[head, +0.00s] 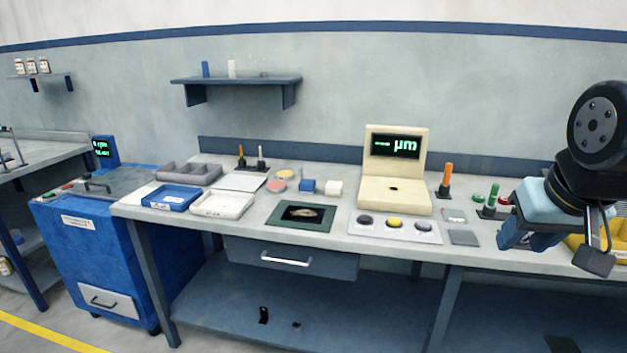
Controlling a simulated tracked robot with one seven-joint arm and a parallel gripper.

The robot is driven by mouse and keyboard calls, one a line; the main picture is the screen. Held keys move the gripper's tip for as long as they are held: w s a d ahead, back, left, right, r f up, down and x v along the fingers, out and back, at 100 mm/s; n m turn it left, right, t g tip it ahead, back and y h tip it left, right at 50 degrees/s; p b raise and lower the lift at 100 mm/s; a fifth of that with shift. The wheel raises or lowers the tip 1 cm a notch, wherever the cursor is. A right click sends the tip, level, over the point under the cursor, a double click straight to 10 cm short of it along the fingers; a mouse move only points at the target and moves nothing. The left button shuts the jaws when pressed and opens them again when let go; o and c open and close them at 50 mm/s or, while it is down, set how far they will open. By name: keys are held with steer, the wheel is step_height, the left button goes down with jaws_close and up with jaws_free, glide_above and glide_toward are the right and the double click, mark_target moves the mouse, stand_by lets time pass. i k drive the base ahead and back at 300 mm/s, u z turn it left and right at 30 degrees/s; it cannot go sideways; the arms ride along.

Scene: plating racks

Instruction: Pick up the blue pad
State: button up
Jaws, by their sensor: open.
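A small blue block (307,186), the thing that best fits the blue pad, lies on the grey bench top, left of a similar white block (334,188). The two blocks are apart. My gripper (558,245) is at the far right of the head view, over the right part of the bench, well away from the blue block. It is open, and I see nothing between its fingers. Part of it is hidden by my arm.
A dark green mat (283,225) lies in front of the blocks. A cream gauge (395,195) and an orange-handled tool (446,182) stand between the blocks and my gripper. A blue tray (171,205) and a white tray (222,214) lie left. A wall shelf (236,81) hangs above.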

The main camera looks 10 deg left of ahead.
mark_target(304, 186)
steer(key=i, duration=0.5)
steer(key=u, duration=3.1)
steer(key=i, duration=1.65)
steer(key=z, duration=3.9)
steer(key=k, duration=0.15)
steer(key=u, duration=1.95)
